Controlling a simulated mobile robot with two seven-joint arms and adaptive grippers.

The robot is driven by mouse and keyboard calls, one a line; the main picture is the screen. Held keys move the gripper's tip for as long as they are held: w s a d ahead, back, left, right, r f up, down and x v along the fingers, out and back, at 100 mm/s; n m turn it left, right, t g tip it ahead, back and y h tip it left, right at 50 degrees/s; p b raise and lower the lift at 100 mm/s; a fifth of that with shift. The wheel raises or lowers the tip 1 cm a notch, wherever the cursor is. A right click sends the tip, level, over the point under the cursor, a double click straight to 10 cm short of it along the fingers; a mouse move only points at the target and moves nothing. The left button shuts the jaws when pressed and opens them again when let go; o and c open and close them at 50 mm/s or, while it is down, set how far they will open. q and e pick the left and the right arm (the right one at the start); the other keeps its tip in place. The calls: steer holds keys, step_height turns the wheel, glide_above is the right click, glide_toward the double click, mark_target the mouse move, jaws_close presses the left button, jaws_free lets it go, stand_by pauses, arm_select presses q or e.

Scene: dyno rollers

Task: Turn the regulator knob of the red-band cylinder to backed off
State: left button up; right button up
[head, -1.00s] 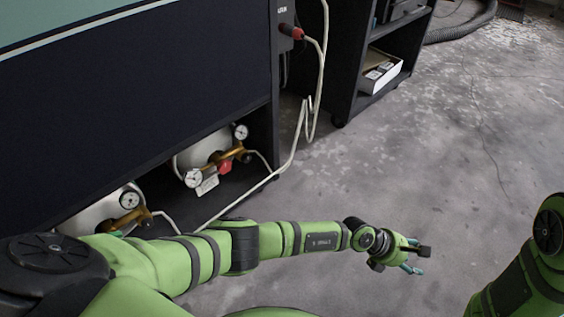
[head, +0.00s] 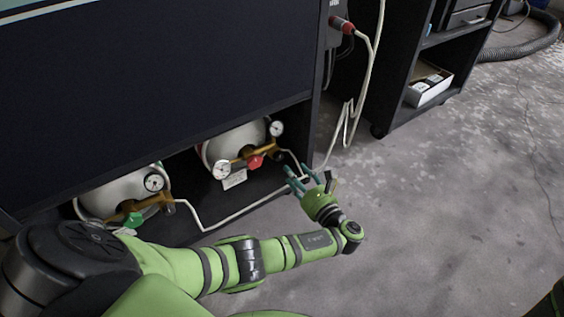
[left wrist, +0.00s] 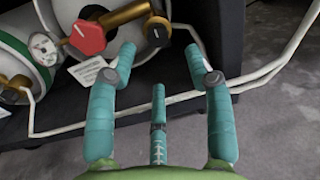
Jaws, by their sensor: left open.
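The red-band cylinder (head: 238,142) lies on its side in the low bay under the dark cabinet. Its brass regulator carries a red hexagonal knob (head: 255,161), two round gauges and a dark round knob (head: 277,154). In the left wrist view, the red knob (left wrist: 87,37) is at upper left and the black knob (left wrist: 157,31), with a pale mark, is at top centre. My left gripper (head: 309,177) is open and empty, just right of and in front of the regulator. Its fingers (left wrist: 160,72) point toward the black knob without visible contact. My right gripper is out of view.
A second white cylinder (head: 120,195) with a green knob (head: 133,220) lies to the left. A pale hose (head: 240,212) runs along the bay's front and up the cabinet's right side. A dark shelf cart (head: 395,120) stands at right. The concrete floor (head: 450,200) is clear.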

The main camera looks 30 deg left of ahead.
mark_target(280, 158)
arm_select(q)
steer(key=b+x, duration=0.3)
steer(key=x, duration=0.3)
steer(key=shift+a+f, duration=0.1)
steer(key=shift+a, duration=0.45)
steer(key=shift+w, duration=0.1)
jaws_close()
